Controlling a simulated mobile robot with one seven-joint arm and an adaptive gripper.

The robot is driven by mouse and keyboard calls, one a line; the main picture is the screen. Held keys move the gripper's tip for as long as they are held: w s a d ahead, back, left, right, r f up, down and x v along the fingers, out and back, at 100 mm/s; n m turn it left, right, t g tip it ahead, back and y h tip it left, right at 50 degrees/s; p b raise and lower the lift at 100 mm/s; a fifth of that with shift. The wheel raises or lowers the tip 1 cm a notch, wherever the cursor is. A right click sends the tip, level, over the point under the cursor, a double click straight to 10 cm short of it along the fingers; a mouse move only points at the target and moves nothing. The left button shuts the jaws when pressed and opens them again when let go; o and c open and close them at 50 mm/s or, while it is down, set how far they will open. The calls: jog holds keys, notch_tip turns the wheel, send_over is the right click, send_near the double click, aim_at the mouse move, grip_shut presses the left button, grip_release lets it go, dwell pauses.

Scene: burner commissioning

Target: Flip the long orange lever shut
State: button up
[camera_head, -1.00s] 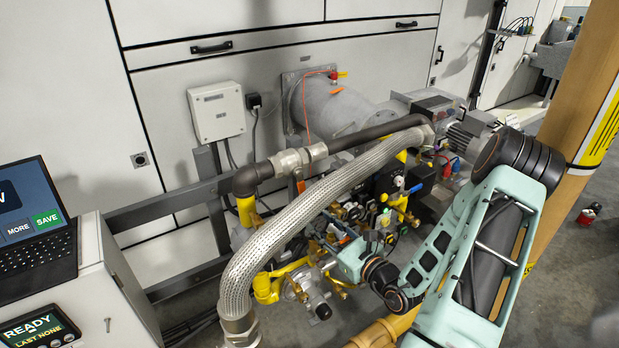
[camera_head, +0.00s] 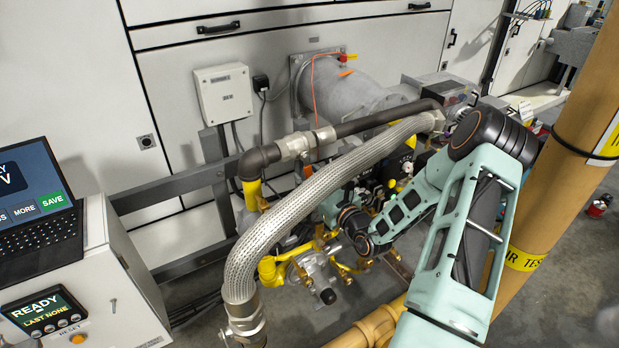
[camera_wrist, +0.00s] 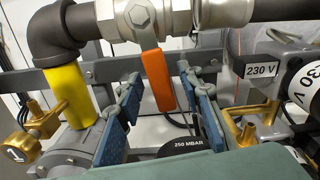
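The long orange lever (camera_wrist: 157,80) hangs down from a grey valve body (camera_wrist: 140,18) on a dark pipe, roughly square to the pipe. My gripper (camera_wrist: 158,84) is open in the wrist view. One blue-padded finger is left of the lever and the other right of it, with gaps on both sides. The lever's lower end appears between the fingers; its depth relative to the fingertips is hard to tell. In the head view the valve (camera_head: 303,145) shows behind the braided hose, which largely hides my gripper and the lever.
The braided hose (camera_head: 320,185) arches in front of the valve. A yellow pipe piece (camera_wrist: 70,95) and brass fittings (camera_wrist: 35,125) stand left of my gripper. A black 250 MBAR part (camera_wrist: 190,143) is below.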

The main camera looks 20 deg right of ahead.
jog(key=shift+w, duration=0.2)
jog(key=shift+c, duration=0.4)
grip_shut()
jog(key=shift+s+a+r+m+p, duration=0.1)
jog(key=shift+a+m+p, duration=0.25)
jog(key=shift+p, duration=0.35)
jog(key=shift+a+f+m+p, duration=0.2)
jog(key=shift+a+m+p, duration=0.1)
jog(key=shift+m+p, duration=0.25)
jog(key=shift+o, duration=0.4)
grip_release()
